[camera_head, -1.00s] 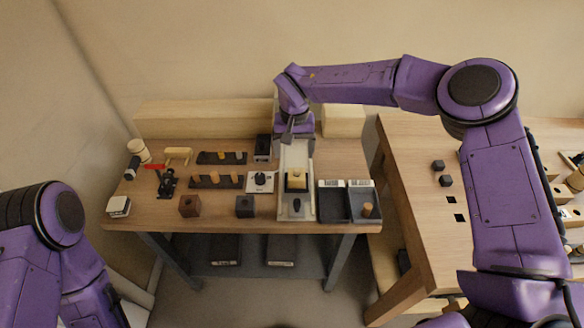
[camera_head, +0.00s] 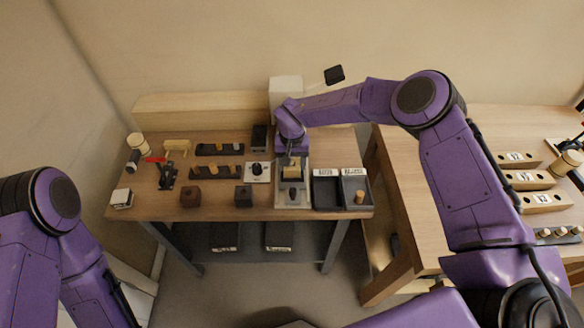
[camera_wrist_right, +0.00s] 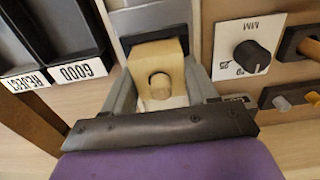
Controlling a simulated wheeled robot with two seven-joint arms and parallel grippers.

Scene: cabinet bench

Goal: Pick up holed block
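The holed block is a pale wooden block with a round hole in its face. It shows in the wrist view (camera_wrist_right: 172,55) and, small, in the head view (camera_head: 291,170), on a light fixture (camera_head: 292,201) on the bench. A light round shape shows in the hole. My right gripper (camera_wrist_right: 158,82) is over the fixture, with one finger on each side of the block. The fingers are close to its sides; contact is hard to tell. The gripper also shows in the head view (camera_head: 291,156). My left arm is at the left edge, its gripper out of view.
Two dark trays (camera_head: 327,200), labelled GOOD and REJECT in the wrist view, stand right of the fixture. A dial plate (camera_head: 258,172) and peg racks (camera_head: 217,172) are to the left. Dark blocks (camera_head: 243,196) stand near the front edge. Another table (camera_head: 430,200) is at the right.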

